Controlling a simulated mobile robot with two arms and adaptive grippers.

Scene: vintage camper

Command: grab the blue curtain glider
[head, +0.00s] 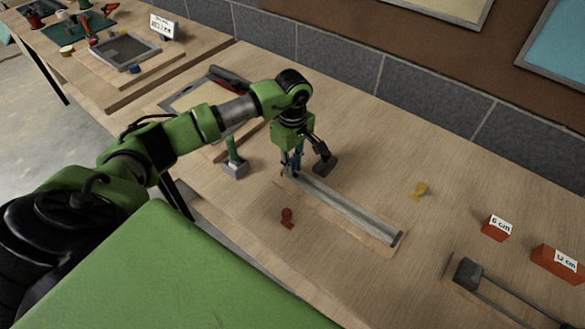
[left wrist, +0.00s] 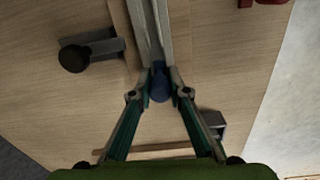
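The blue curtain glider (left wrist: 158,86) sits at the end of a long grey metal track (head: 350,209), between my left fingertips in the left wrist view. My left gripper (head: 291,168) points down at the track's near-left end in the head view. In the left wrist view my left gripper (left wrist: 161,88) has its fingertips close in on both sides of the glider and looks shut on it. The glider is mostly hidden by the fingers in the head view. My right gripper is not in view.
A red piece (head: 287,217) lies left of the track and a yellow piece (head: 419,189) right of it. A green-handled hammer (head: 235,168) stands nearby. Orange blocks labelled 6 cm (head: 496,229) and 12 cm (head: 558,262) are at right. A black-ended tool stands close beside the gripper.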

